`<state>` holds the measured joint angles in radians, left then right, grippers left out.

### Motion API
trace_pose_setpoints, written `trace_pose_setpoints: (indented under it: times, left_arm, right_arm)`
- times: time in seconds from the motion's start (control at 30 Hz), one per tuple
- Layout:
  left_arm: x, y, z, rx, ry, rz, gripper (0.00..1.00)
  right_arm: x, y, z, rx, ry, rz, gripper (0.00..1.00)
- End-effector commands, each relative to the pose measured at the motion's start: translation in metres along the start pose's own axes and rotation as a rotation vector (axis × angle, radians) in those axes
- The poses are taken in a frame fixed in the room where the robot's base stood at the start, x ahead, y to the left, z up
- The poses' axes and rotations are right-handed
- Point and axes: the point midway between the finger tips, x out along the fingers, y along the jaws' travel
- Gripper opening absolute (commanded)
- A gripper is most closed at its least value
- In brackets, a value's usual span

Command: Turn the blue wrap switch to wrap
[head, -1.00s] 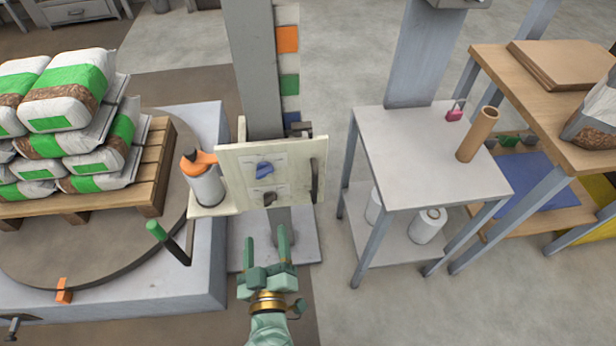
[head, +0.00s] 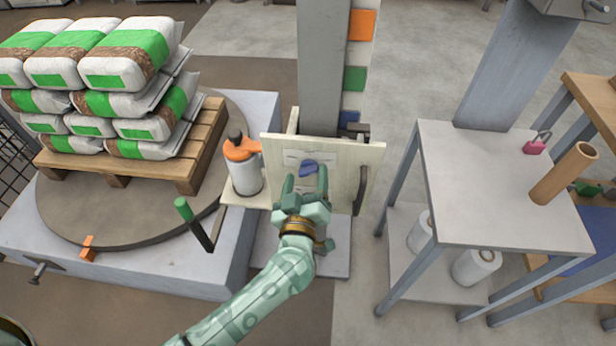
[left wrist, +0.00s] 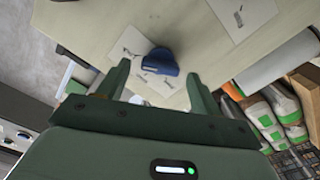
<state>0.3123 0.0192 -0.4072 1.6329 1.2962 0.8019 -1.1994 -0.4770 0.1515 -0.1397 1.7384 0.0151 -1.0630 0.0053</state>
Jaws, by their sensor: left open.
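The blue wrap switch (head: 309,168) is a small blue knob on the pale panel (head: 363,160) on the grey post. In the left wrist view the blue switch (left wrist: 160,61) lies ahead, between and just beyond my two fingertips, with a printed label behind it. My left gripper (head: 306,182) is open and empty in front of the panel, its fingers on either side of the switch's lower part. I cannot tell whether they touch it. The dark lower knob is hidden behind my gripper in the head view. My right gripper is not in view.
An orange-topped bottle (head: 246,168) stands on a shelf left of the panel. A green-tipped lever (head: 194,222) rises in front of the turntable (head: 66,215), which bears a pallet of stacked bags (head: 128,60). A grey table (head: 470,160) stands to the right.

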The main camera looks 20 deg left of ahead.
Motion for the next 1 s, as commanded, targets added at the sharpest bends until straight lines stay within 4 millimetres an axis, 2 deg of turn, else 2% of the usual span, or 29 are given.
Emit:
trace_pose_setpoints:
  times: [0.2,0.47,0.6,0.63,0.93,1.0]
  left_arm:
    - [0.0099,0.0001,0.0004,0.0,-0.001,0.001,0.65]
    - [0.0105,0.0004,-0.0004,0.0,0.0,0.001,0.65]
    - [0.0104,0.0003,-0.0003,0.0,0.0,0.001,0.27]
    - [0.0103,0.0003,-0.0003,0.0,0.0,0.001,0.21]
    - [0.0102,0.0006,-0.0009,-0.02,0.0,0.001,0.21]
    - [0.0101,0.0006,-0.0012,-0.041,0.0,0.001,0.21]
  right_arm:
    - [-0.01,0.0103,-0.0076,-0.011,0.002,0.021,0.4]
    - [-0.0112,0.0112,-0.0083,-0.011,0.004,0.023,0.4]
    - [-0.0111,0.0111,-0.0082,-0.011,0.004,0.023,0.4]
    - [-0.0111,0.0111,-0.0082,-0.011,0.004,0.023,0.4]
    - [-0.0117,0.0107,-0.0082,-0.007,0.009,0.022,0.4]
    - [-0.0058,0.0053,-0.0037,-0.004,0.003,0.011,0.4]
